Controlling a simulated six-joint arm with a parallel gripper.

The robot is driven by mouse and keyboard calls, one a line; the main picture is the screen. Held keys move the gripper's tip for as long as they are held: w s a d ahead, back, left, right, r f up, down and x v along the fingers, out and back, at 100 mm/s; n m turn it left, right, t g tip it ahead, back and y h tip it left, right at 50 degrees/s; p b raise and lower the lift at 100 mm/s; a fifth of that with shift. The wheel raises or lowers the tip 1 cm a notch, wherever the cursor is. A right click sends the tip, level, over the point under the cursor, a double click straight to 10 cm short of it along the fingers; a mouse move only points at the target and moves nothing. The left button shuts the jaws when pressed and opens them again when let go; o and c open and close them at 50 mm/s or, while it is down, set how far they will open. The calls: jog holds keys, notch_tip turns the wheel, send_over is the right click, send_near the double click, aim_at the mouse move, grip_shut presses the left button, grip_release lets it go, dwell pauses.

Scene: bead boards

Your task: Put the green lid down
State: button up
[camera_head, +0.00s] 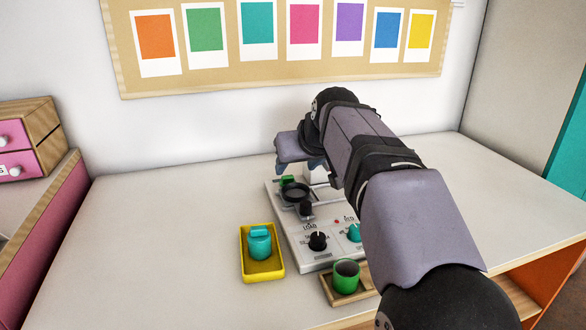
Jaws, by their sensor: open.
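A small green piece, which looks like the green lid (288,180), shows at the back left of the white control board (294,243). My gripper (299,168) is open just above and beside it, over the back of the board. I cannot tell whether the gripper touches the green piece, and the arm hides part of this area. A green cup (346,278) without a lid stands in a small wooden tray (338,297) at the front right of the board.
A teal jar with a teal lid (260,243) stands in a yellow tray (247,273) left of the board. The board carries a dark ring (295,192), black knobs (318,240) and a teal knob (354,233). The table's left side (150,240) is clear.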

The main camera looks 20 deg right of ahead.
jog(key=shift+v, duration=1.65)
jog(key=shift+s+r+p, duration=0.1)
jog(key=shift+p, duration=0.3)
jog(key=s+a+g+p, duration=0.2)
jog(key=s+g+p, duration=0.2)
jog(key=s+p, duration=0.9)
jog(key=s+a+f+g+p, duration=0.1)
jog(key=s+a+g+p, duration=0.2)
jog(key=s+p, duration=1.1)
jog(key=g+p, duration=0.2)
jog(key=p, duration=0.3)
jog(key=shift+s+f+p, duration=0.15)
jog(key=shift+s+p, duration=0.1)
jog(key=shift+p, duration=0.15)
jog(key=shift+a, duration=0.1)
